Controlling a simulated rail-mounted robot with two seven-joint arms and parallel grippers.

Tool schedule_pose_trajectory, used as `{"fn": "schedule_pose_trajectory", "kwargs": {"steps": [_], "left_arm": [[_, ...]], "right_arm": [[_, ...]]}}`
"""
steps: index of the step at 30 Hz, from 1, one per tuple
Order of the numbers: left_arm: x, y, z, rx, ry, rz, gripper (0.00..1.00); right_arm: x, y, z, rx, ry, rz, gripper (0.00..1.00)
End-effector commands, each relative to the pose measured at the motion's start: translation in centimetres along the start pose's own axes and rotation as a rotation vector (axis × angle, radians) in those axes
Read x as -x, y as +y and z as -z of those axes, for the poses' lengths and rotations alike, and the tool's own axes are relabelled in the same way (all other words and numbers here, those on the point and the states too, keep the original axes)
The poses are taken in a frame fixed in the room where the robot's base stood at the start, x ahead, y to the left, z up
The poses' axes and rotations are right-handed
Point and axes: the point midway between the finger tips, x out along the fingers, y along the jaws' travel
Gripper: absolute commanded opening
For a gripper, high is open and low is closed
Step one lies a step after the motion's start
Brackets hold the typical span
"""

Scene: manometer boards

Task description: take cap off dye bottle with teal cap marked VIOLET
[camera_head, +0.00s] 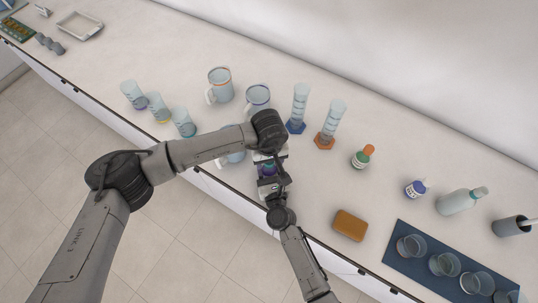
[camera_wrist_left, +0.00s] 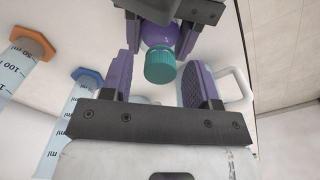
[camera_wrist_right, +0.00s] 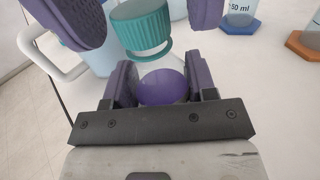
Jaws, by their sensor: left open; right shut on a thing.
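The dye bottle (camera_wrist_right: 162,88) has a violet body and is gripped by my right gripper (camera_wrist_right: 163,85) over the bench's front edge. Its teal ribbed cap (camera_wrist_left: 160,68) points toward my left gripper (camera_wrist_left: 159,75). The left gripper is open, one finger on each side of the cap, with gaps between. In the right wrist view the cap (camera_wrist_right: 143,27) sits above the violet body, with a thin teal ring under it. I cannot tell whether the cap is still joined to the bottle. In the head view the violet body (camera_head: 268,170) is partly hidden, and no label is readable.
Mugs (camera_head: 220,82) and measuring cylinders (camera_head: 298,108) stand just behind my grippers. An orange-capped bottle (camera_head: 362,157), a purple-and-white bottle (camera_head: 416,188) and an amber block (camera_head: 350,224) are to the right. A blue mat (camera_head: 400,262) holds several glasses. Bare bench lies behind the cylinders.

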Motion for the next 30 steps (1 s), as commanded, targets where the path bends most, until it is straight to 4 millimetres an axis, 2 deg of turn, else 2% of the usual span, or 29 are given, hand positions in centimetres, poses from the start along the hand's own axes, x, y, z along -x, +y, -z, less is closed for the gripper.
{"fn": "schedule_pose_trajectory", "kwargs": {"steps": [7, 23, 30], "left_arm": [[-0.05, 0.0, 0.0, 0.0, 0.0, 0.0, 0.54], [-0.03, -0.02, 0.01, 0.001, 0.0, 0.0, 0.03], [0.02, -0.01, 0.05, 0.019, 0.001, 0.0, 0.02]], "right_arm": [[0.01, 0.0, 0.02, 0.0, 0.0, 0.0, 0.0], [0.01, 0.0, 0.02, 0.0, 0.0, 0.0, 0.0], [0.01, 0.0, 0.01, 0.0, 0.0, 0.0, 0.0]]}}
